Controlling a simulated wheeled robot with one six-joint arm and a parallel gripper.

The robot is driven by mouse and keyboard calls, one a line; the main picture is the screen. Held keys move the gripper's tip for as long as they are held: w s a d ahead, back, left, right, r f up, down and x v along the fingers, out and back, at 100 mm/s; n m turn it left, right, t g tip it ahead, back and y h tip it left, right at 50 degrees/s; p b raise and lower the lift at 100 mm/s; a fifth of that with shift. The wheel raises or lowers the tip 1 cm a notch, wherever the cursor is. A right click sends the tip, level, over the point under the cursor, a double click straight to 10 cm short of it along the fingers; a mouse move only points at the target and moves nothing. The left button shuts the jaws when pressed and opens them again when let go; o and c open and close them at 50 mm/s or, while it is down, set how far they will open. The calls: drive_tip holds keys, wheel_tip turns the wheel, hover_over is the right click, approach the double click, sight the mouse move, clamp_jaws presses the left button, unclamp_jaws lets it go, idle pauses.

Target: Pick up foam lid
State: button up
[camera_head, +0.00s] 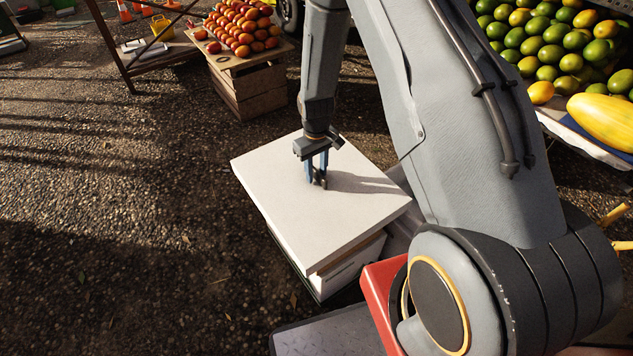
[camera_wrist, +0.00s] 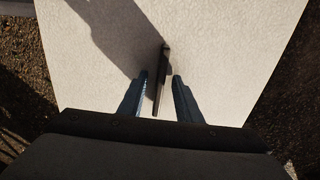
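The foam lid (camera_head: 270,172) is a flat white square slab on top of a white box (camera_head: 347,275) in the head view. It fills most of the wrist view (camera_wrist: 235,50) and looks level. A small dark handle (camera_wrist: 164,62) stands up from the lid. My gripper (camera_head: 317,172) points down over the lid's middle. In the wrist view its blue fingers (camera_wrist: 161,82) are apart, one on each side of the handle, with visible gaps. Whether the fingertips touch the lid's surface is unclear.
A wooden crate (camera_head: 247,88) with a tray of orange-red fruit stands behind the lid. Green and yellow fruit (camera_head: 555,45) lies on a stand at the upper right. Open gravelly ground (camera_head: 110,220) lies to the left.

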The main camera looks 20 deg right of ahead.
clamp_jaws()
drive_tip(key=shift+r, duration=0.1)
idle(0.3)
